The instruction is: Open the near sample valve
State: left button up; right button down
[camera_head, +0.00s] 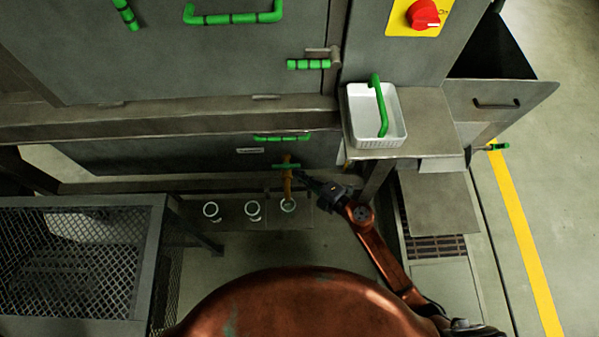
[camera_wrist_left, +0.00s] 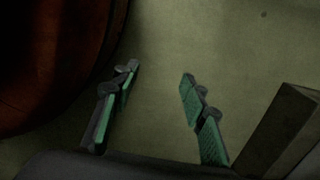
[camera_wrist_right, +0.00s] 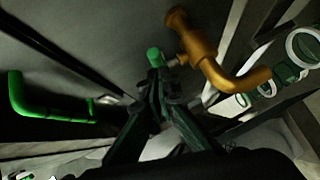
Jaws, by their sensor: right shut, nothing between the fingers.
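The sample valve is a brass tap (camera_head: 287,185) with a green crossbar handle (camera_head: 286,166), below the front panel of the machine. In the right wrist view the brass body (camera_wrist_right: 205,55) and its bent spout show large, and the green end of the handle (camera_wrist_right: 155,57) lies just past my fingertips. My right gripper (camera_head: 306,181) is shut and empty, just right of the tap. Whether its tips touch the handle, I cannot tell. My left gripper (camera_wrist_left: 160,80) is open and empty above bare floor; it does not show in the head view.
Several white-rimmed cups, one of them (camera_head: 252,208), stand on a low shelf, one under the tap. A green drawer handle (camera_head: 282,138) is above the tap. A white basket (camera_head: 357,139) sits on a side ledge (camera_head: 432,125). A mesh cage (camera_head: 80,200) is at left.

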pick_arm(q)
jog(key=shift+r, duration=0.1)
pick_arm(e)
jog(key=shift+w, duration=0.15)
pick_arm(q)
jog(key=shift+w, duration=0.15)
pick_arm(e)
jog(key=shift+w+d+n+g+y, duration=0.1)
jog(key=shift+n+g+y, duration=0.2)
jog(key=shift+w+b, duration=0.1)
jog(key=shift+b, duration=0.2)
pick_arm(q)
jog(key=shift+w+d+r, duration=0.1)
jog(key=shift+w+r, duration=0.3)
jog(key=shift+w, duration=0.1)
pick_arm(e)
jog(key=shift+d+n, duration=0.1)
jog(key=shift+n, duration=0.2)
jog(key=shift+g, duration=0.3)
